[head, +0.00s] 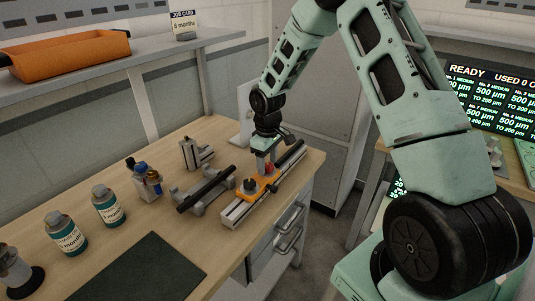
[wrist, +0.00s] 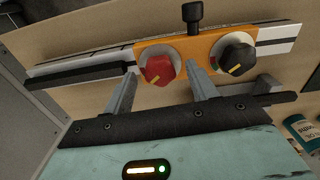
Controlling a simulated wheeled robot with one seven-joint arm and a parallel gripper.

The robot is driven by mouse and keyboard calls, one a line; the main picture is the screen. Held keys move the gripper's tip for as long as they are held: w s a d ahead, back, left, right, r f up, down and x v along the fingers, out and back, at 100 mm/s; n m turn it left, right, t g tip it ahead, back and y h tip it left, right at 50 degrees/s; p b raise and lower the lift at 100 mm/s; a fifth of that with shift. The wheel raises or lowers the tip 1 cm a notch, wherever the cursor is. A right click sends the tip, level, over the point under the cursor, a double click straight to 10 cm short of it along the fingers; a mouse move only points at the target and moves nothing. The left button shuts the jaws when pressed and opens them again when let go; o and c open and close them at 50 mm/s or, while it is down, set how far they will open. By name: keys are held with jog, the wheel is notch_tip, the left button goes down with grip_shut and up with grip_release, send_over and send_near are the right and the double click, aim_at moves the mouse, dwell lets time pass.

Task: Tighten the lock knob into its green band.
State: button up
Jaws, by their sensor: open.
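An orange carriage (head: 265,187) sits on a pale rail (head: 236,210) on the bench; it also shows in the wrist view (wrist: 206,50). I cannot tell which knob is the lock knob, and I make out no green band. My gripper (wrist: 161,80) is open, its fingers on either side of the red knob; contact is not clear. In the head view my gripper (head: 265,160) points down over the carriage.
A dark-barred fixture (head: 205,190) stands left of the rail. Labelled bottles (head: 108,205) and a small caddy (head: 148,182) stand further left. A dark mat (head: 140,270) lies at the front. A shelf (head: 150,55) with an orange bin (head: 68,53) is above.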

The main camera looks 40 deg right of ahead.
aim_at(267, 164)
notch_tip(267, 164, up, 17)
jog(key=b, duration=0.2)
jog(key=shift+r, duration=0.15)
dwell(0.5)
jog(key=s+a+n, duration=0.1)
jog(key=s+a, duration=0.4)
jog(key=a, duration=0.4)
jog(key=s+a+n, duration=0.1)
jog(key=s+a, duration=0.4)
jog(key=a, duration=0.3)
jog(key=s+a+f, duration=0.1)
jog(key=s+a, duration=0.2)
jog(key=s, duration=0.4)
jog(key=s+a+f, duration=0.1)
jog(key=s+a, duration=0.2)
jog(key=s, duration=0.4)
jog(key=s+a+f+n, duration=0.1)
jog(key=s+a, duration=0.2)
jog(key=s, duration=0.4)
jog(key=shift+s+y, duration=0.25)
jog(key=shift+y, duration=0.05)
